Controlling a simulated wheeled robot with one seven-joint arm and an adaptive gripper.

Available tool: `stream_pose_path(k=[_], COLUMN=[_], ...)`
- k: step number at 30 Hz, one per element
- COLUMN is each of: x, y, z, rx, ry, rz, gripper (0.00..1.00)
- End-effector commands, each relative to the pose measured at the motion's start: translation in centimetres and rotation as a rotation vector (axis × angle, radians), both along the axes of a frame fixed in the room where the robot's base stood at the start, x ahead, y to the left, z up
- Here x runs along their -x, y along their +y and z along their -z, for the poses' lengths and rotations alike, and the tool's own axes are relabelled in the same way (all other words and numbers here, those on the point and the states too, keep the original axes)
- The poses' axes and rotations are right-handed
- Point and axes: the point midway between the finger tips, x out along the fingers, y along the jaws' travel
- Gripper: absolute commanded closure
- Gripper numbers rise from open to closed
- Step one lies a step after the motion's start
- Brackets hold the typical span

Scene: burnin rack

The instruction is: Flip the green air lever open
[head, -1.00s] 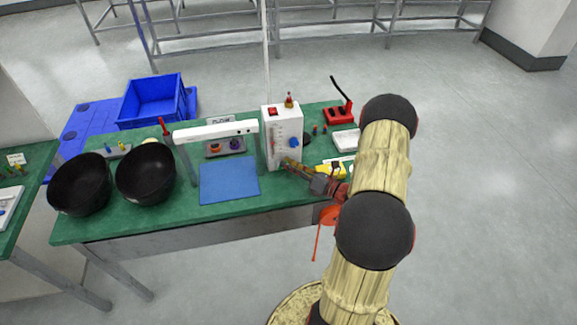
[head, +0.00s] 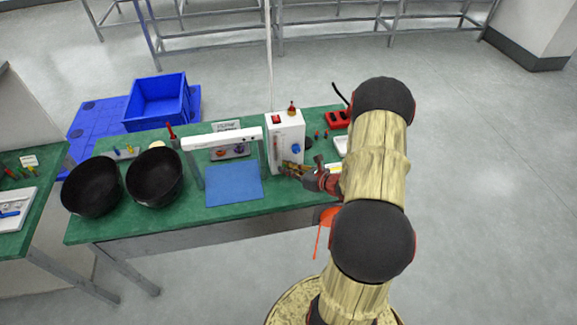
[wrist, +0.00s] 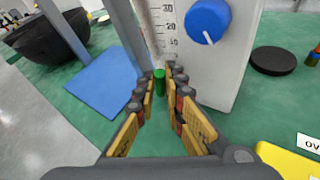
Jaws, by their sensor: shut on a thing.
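The green air lever (wrist: 159,82) is a small green cylinder at the lower front of the white panel box, seen in the wrist view. My gripper (wrist: 163,78) has its fingertips on either side of the lever and is shut on it. The lever's base is hard to make out between the fingers. In the head view the white box (head: 285,135) stands upright on the green bench, and my gripper (head: 287,169) reaches its lower front from the right. The lever is too small to make out there.
A blue knob (wrist: 208,20) and a printed scale are on the box face above the fingers. A blue mat (head: 234,186) lies to the left, beside a white arch frame (head: 222,138). Two black bowls (head: 93,187) stand further left. A yellow item (wrist: 288,160) lies at right.

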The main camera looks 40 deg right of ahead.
Motion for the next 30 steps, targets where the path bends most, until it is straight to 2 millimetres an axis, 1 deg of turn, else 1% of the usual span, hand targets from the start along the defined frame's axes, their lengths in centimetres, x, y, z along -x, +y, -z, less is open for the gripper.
stream_pose_path(k=[1,6,12,29,30], x=[-0.08,-0.28,-0.41,-0.44,-0.44], y=[0.27,0.55,0.75,0.85,0.85], z=[-0.24,-0.22,-0.22,-0.15,-0.15], rx=[0.030,0.114,0.177,0.203,0.203], ry=[0.018,0.070,0.108,0.126,0.126], rz=[-0.003,-0.002,-0.001,-0.001,-0.002], gripper=[1.00,1.00,1.00,1.00,0.88])
